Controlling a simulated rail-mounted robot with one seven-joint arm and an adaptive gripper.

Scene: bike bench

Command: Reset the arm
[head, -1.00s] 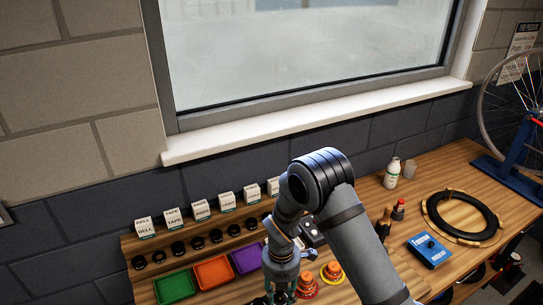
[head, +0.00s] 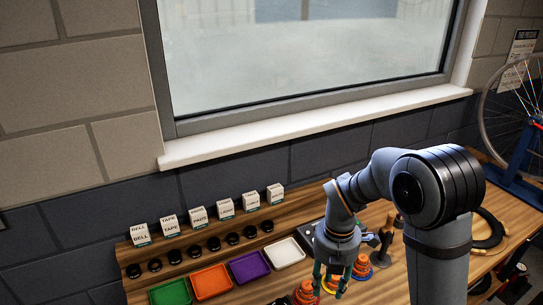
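My gripper (head: 330,280) is in the lower middle of the head view, pointing down over the bench (head: 385,285). It is among the orange stacked pieces (head: 305,292) near the bench's front. Its fingertips are small and partly hidden, so I cannot tell whether it is open or shut, or whether it touches or holds anything. My arm is bent, with its large elbow at the right of the view, covering part of the bench.
Green (head: 170,292), orange (head: 211,281), purple (head: 249,266) and white (head: 284,252) trays line the bench's left side. Small labelled boxes (head: 198,216) and black knobs (head: 213,244) stand behind them. A black ring (head: 490,230) and a wheel stand (head: 522,165) are at right.

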